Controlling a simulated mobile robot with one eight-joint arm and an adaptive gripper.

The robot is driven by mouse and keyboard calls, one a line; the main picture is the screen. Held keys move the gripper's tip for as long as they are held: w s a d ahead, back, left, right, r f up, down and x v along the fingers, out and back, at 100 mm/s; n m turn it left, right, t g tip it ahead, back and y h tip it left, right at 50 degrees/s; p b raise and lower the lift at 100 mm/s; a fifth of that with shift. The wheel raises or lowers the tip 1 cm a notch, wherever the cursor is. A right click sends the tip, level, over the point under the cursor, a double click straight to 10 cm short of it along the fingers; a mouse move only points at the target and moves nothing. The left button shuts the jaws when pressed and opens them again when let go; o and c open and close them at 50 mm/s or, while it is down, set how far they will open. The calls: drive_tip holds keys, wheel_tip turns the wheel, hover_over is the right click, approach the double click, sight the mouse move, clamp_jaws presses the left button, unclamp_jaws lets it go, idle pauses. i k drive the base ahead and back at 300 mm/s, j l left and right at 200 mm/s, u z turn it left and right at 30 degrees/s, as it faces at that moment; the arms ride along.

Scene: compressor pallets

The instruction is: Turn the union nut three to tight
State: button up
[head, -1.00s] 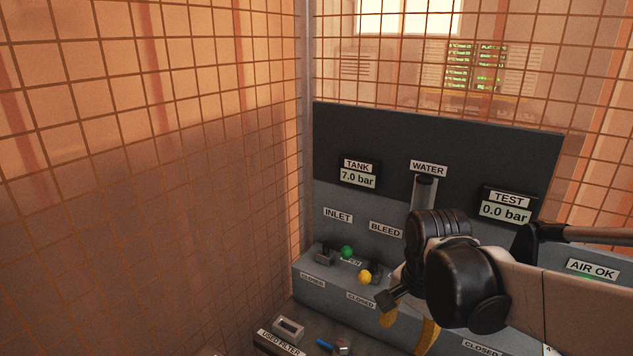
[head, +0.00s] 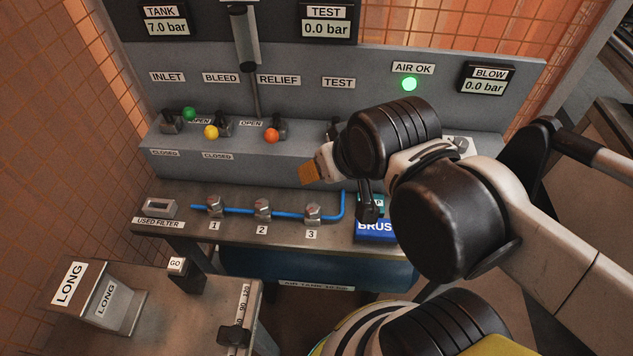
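Union nut three (head: 313,213) is a grey metal nut on the blue air line (head: 288,212), above the label "3" on the bench. Whether it is tight cannot be read from the picture. Similar nuts one (head: 215,205) and two (head: 263,208) sit to its left. My gripper (head: 311,173) shows mainly as one orange fingertip, above nut three in the picture and apart from it. The rest of the gripper is hidden behind my wrist, so its opening does not show.
Behind the nuts, a grey panel carries levers with green (head: 189,114), yellow (head: 211,132) and orange (head: 271,136) knobs. A blue brush holder (head: 376,231) stands right of nut three. A used filter box (head: 160,207) is at the bench's left. The AIR OK lamp (head: 409,84) glows green.

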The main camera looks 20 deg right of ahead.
sight(313, 210)
drive_tip(key=k+l+z, duration=0.15)
drive_tip(key=z, duration=0.25)
drive_tip(key=k+l+z, duration=0.3)
drive_tip(key=z, duration=0.15)
